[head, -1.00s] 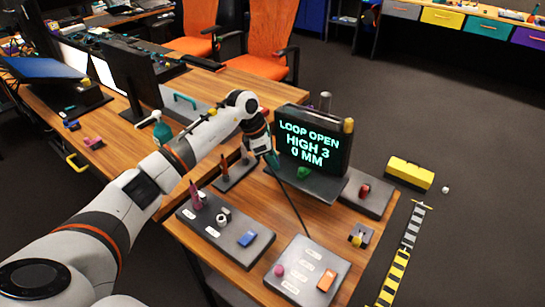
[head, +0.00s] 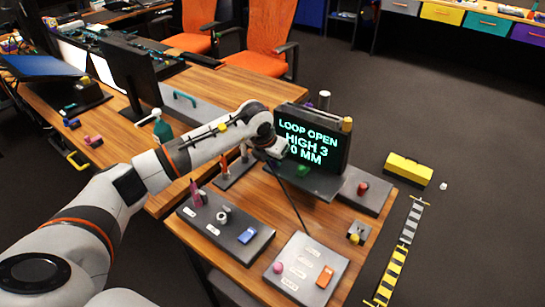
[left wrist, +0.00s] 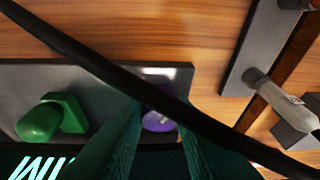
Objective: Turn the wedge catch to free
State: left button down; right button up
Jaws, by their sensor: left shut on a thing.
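My left gripper (left wrist: 160,130) has its dark green fingers shut on a round purple knob (left wrist: 158,121) on a dark grey base plate (left wrist: 170,73). In the head view my left gripper (head: 278,150) is in front of the black display, which hides part of its screen, and the purple knob is hidden there. A green rounded knob with a block (left wrist: 42,120) is beside the purple knob on the same plate; it also shows in the head view (head: 302,170). I cannot tell which part is the wedge catch. My right gripper is out of view.
The display (head: 312,138) reads LOOP OPEN, HIGH 3, 0 MM. A thin black rod or cable (head: 288,200) hangs across the work area. Panels with a blue block (head: 247,235), an orange block (head: 325,277) and a red knob (head: 362,188) stand around on the wooden table.

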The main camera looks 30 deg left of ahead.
pick_arm(q)
jog(key=n+y, duration=0.1)
jog(key=n, duration=0.2)
jog(key=n+y+b, duration=0.1)
jog(key=n, duration=0.2)
jog(key=shift+w+d, duration=0.1)
jog(key=shift+d, duration=0.1)
jog(key=shift+r+n+g, duration=0.1)
jog(key=shift+n+g, duration=0.2)
jog(key=c, duration=1.2)
grip_release()
jog(key=b+v, duration=0.1)
jog(key=v, duration=1.1)
jog(key=shift+d, duration=0.2)
